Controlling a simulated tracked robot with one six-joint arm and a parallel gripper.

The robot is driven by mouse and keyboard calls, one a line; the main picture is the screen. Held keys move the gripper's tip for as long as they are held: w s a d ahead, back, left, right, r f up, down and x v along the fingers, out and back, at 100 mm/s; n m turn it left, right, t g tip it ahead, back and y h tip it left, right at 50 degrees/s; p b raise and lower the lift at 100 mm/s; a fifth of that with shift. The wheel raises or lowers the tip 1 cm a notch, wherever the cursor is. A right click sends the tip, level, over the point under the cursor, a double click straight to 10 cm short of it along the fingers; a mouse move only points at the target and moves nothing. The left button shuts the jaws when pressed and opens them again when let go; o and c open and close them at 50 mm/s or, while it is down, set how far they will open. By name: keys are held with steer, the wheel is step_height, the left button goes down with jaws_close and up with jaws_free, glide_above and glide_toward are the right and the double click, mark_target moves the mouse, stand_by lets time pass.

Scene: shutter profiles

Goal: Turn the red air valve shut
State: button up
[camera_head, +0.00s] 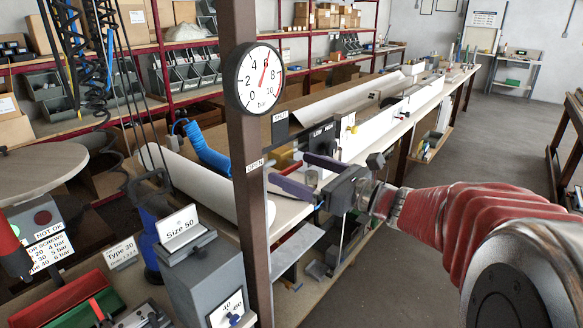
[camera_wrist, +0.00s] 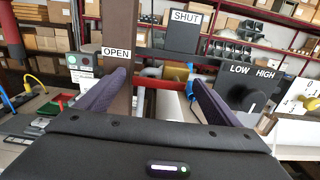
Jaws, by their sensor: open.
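The red valve handle (camera_wrist: 158,84) shows in the wrist view as a level red bar between my two fingers, in front of a brass-coloured valve part. My gripper (camera_wrist: 157,79) is open, with one dark purple finger on each side of the bar; I cannot tell whether either touches it. In the head view my gripper (camera_head: 289,167) reaches left to just beside the brown post. The OPEN label (camera_wrist: 116,52) is on the post, left of the handle. The SHUT label (camera_wrist: 185,17) is on a black plate above right. The handle is mostly hidden in the head view.
A pressure gauge (camera_head: 262,79) on the brown post (camera_head: 247,210) reads about 6 bar. A black LOW/HIGH dial plate (camera_wrist: 250,88) stands right of my fingers. A grey Size 50 box (camera_head: 200,275) stands left of the post.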

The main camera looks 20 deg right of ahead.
steer(key=shift+w+a, duration=0.2)
steer(key=shift+w, duration=0.05)
steer(key=c, duration=1.5)
steer(key=shift+d, duration=0.25)
